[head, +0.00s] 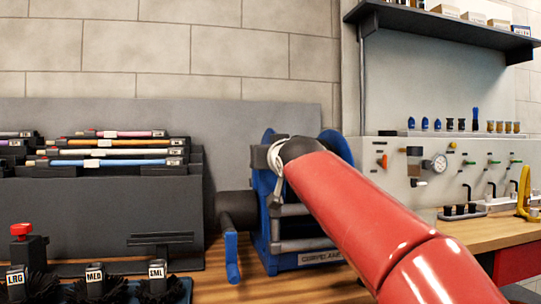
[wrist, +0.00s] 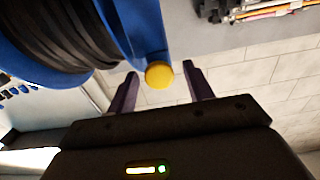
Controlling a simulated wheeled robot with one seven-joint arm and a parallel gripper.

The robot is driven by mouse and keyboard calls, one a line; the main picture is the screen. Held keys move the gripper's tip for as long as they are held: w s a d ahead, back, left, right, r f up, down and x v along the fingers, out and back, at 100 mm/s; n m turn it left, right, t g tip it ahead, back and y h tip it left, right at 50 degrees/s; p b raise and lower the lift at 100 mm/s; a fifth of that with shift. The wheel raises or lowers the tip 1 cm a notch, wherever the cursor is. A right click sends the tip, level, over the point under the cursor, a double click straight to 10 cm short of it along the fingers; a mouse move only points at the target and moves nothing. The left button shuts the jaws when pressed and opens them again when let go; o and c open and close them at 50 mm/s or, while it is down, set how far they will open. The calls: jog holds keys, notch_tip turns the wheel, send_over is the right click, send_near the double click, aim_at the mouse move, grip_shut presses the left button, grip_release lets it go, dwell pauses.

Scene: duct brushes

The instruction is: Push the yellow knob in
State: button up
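The yellow knob (wrist: 159,75) is a round yellow button at the edge of a blue reel machine (wrist: 140,25) in the wrist view. My gripper (wrist: 158,80) is open, with its two dark fingers apart on either side of the knob. I cannot tell whether either finger touches it. In the head view, the blue machine (head: 275,232) stands on the bench, partly behind my red arm. The knob and my gripper are hidden there.
A dark rack with coloured rods (head: 105,163) stands left of the machine. Black brushes labelled LRG, MED and SML (head: 95,280) sit at the front left. A blue crank handle (head: 232,258) sticks out beside the machine. A panel with valves and a gauge (head: 438,163) is at the right.

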jog(key=shift+s, duration=0.1)
jog(key=b+v, duration=0.2)
jog(key=v, duration=0.5)
jog(key=shift+s, duration=0.35)
jog(key=shift+d, duration=0.1)
jog(key=s+d+f+m+g+h, duration=0.1)
jog(key=s+d+f+g, duration=0.3)
jog(key=s+f, duration=0.5)
jog(key=s+d+f+m+g+h, duration=0.1)
jog(key=s+d+f+g, duration=0.3)
jog(key=s+f, duration=0.5)
jog(key=s+d+f+m+g+h, duration=0.1)
jog(key=s+d+f+g+h, duration=0.2)
jog(key=f, duration=2.2)
jog(key=s+d+p, duration=0.1)
jog(key=s+d, duration=0.4)
jog(key=s, duration=0.2)
jog(key=shift+f+g, duration=0.15)
jog(key=shift+g, duration=0.25)
jog(key=shift+s, duration=0.1)
